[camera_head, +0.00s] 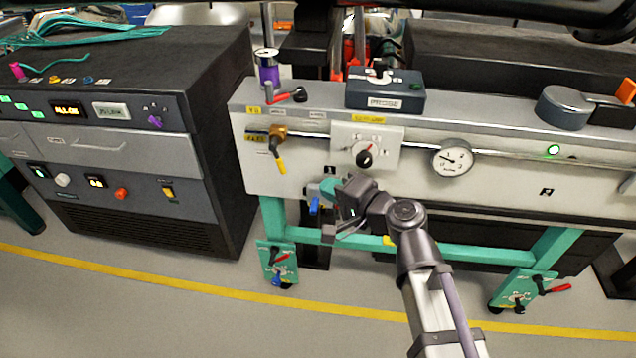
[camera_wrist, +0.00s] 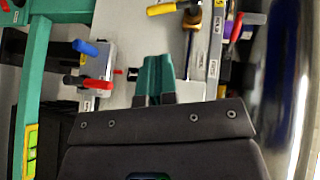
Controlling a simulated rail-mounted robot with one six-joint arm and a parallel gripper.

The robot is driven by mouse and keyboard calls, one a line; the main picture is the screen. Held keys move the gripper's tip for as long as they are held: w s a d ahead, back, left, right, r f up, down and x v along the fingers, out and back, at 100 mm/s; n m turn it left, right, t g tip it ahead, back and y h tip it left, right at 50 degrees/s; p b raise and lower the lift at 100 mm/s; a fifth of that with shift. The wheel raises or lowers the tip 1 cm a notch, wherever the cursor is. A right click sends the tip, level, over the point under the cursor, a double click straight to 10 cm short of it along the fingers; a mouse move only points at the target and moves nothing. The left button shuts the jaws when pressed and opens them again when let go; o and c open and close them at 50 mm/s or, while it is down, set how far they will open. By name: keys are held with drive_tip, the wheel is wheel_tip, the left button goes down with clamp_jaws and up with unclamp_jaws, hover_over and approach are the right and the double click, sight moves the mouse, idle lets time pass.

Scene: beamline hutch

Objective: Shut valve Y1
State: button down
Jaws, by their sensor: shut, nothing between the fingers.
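A brass valve with a yellow-tipped lever (camera_head: 281,166) is on the left of the bench's front panel. Its lever hangs down, slightly slanted. I cannot read a Y1 mark on it. In the wrist view the fingers (camera_wrist: 156,75) are together and empty.
A blue lever (camera_wrist: 86,48) and a red lever (camera_wrist: 96,83) sit on a grey block beside my fingers; the blue lever (camera_head: 315,205) also shows in the head view. A black knob (camera_head: 364,158) and a gauge (camera_head: 452,159) are to the right of the brass valve.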

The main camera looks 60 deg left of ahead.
drive_tip(key=b+x, duration=0.2)
drive_tip(key=x, duration=1)
drive_tip(key=shift+a+f, duration=0.1)
drive_tip(key=shift+a, duration=0.05)
drive_tip(key=shift+s+a+f+b, duration=0.4)
drive_tip(key=shift+s+f+b, duration=0.1)
drive_tip(key=shift+b, duration=0.15)
drive_tip(key=shift+s+a, duration=0.1)
drive_tip(key=shift+r, duration=0.1)
approach(285, 173)
drive_tip(key=d, duration=0.3)
drive_tip(key=d+f, duration=0.1)
drive_tip(key=d, duration=0.1)
drive_tip(key=shift+w, duration=0.25)
